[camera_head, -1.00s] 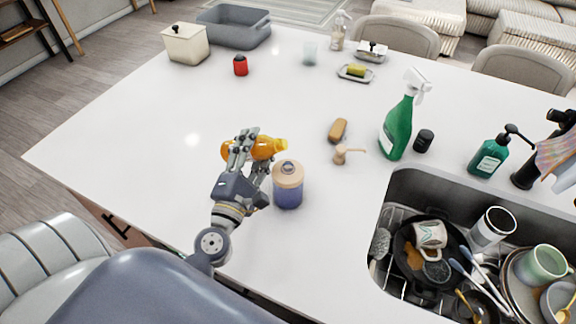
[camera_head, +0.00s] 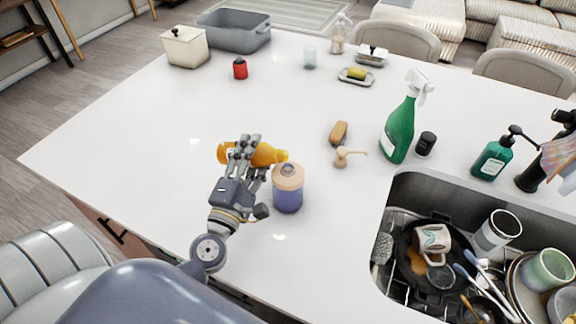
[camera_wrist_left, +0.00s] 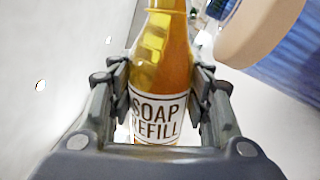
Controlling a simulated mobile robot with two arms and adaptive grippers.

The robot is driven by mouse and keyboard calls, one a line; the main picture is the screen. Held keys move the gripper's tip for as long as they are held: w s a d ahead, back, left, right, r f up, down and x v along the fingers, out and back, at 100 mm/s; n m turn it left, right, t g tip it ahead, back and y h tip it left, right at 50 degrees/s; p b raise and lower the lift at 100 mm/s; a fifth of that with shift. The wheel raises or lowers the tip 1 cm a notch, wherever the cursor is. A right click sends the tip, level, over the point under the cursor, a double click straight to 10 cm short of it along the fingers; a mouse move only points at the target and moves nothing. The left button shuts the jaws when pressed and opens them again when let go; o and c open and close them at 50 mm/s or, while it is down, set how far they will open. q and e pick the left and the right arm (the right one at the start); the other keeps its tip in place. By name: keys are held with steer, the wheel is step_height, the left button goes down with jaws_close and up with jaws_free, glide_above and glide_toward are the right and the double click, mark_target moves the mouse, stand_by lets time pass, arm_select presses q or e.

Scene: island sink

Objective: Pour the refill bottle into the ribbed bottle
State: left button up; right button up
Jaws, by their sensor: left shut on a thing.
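The orange refill bottle (camera_head: 265,154) lies nearly horizontal in the air, its neck pointing right and slightly down. My left gripper (camera_head: 246,153) is shut around its body. In the left wrist view the refill bottle (camera_wrist_left: 165,75) sits between both fingers, its "SOAP REFILL" label facing the camera. The ribbed bottle (camera_head: 288,196), blue with a tan top, stands upright on the counter just right of my gripper. The refill's neck end is just above and behind its open top; I see no liquid stream. The ribbed bottle (camera_wrist_left: 270,35) also fills the wrist view's upper right. My right gripper is out of view.
A tan pump head (camera_head: 343,157) and a brown brush (camera_head: 339,132) lie to the right. A green spray bottle (camera_head: 398,132) and a dark jar (camera_head: 425,144) stand beyond them. The sink (camera_head: 405,180) holds dishes at right. The counter's left is clear.

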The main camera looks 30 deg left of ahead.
arm_select(q)
steer(key=shift+r+m, duration=0.25)
steer(key=shift+m, duration=0.05)
steer(key=shift+p, duration=0.35)
stand_by(0.4)
steer(key=shift+r+m, duration=0.25)
steer(key=shift+m, duration=0.15)
stand_by(1.0)
steer(key=shift+r+m+h+p, duration=0.15)
steer(key=shift+m+h+p, duration=0.15)
steer(key=shift+h+p, duration=0.15)
stand_by(0.9)
steer(key=shift+f+n+y+b, duration=0.25)
steer(key=shift+f+n+b, duration=0.65)
steer(key=shift+b, duration=0.15)
step_height(320, 180, up, 2)
steer(key=shift+d+r+n+p, duration=0.1)
steer(key=shift+n+p, duration=0.7)
steer(key=shift+p, duration=0.3)
steer(key=shift+r+n+y, duration=0.15)
steer(key=shift+n+y, duration=0.15)
steer(key=shift+d+n, duration=0.1)
steer(key=shift+n, duration=0.2)
